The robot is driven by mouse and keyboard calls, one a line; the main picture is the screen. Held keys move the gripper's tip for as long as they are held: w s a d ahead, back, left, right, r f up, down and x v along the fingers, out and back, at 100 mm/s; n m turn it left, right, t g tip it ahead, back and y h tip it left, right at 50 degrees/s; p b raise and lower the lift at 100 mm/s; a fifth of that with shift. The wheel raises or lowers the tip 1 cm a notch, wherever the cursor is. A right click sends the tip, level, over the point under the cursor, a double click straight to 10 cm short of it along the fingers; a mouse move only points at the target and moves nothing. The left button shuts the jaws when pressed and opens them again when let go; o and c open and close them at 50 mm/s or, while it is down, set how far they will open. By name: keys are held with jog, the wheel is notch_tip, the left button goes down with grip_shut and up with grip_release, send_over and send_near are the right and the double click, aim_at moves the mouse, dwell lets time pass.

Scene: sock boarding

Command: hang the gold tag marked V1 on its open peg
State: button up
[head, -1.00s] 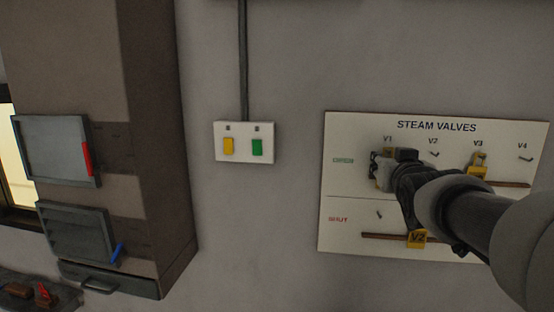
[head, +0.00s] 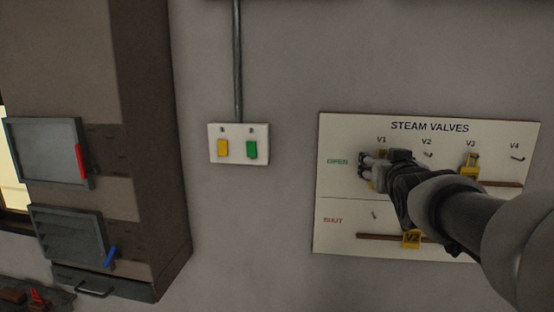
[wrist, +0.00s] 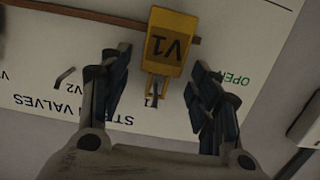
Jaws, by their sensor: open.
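The gold tag marked V1 (wrist: 168,42) hangs against the board by its loop at the peg (wrist: 154,98) under the V1 label, in the OPEN row. In the wrist view it appears upside down, as the board does. My gripper (wrist: 157,64) is open, with one finger on each side of the tag and visible gaps to both. In the head view my gripper (head: 368,167) covers most of this tag; only bits of gold show around it. The exact seating of the loop on the peg is hard to make out.
The STEAM VALVES board (head: 345,235) holds another gold tag (head: 470,163) under V3 and a V2 tag (head: 411,239) in the SHUT row. Brown rails cross the board. A switch plate (head: 238,158) and a dark cabinet (head: 155,120) are to the left.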

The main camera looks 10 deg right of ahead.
jog(key=v, duration=0.7)
jog(key=s+a+f+n+g+y+b, duration=0.1)
jog(key=s+a+f+g+b, duration=0.2)
jog(key=s+f+b, duration=0.6)
jog(key=s+a+f+n+g+y+b, duration=0.1)
jog(key=s+a+f+g+b, duration=0.3)
jog(key=f, duration=2.2)
jog(key=s+a+f+n+g+y+b, duration=0.1)
jog(key=s+a+f+g+b, duration=0.3)
jog(key=s+f+b, duration=1)
jog(key=a+f+y, duration=0.1)
jog(key=a+f, duration=0.2)
jog(key=shift+a+f+y, duration=0.15)
jog(key=shift+a+y, duration=0.15)
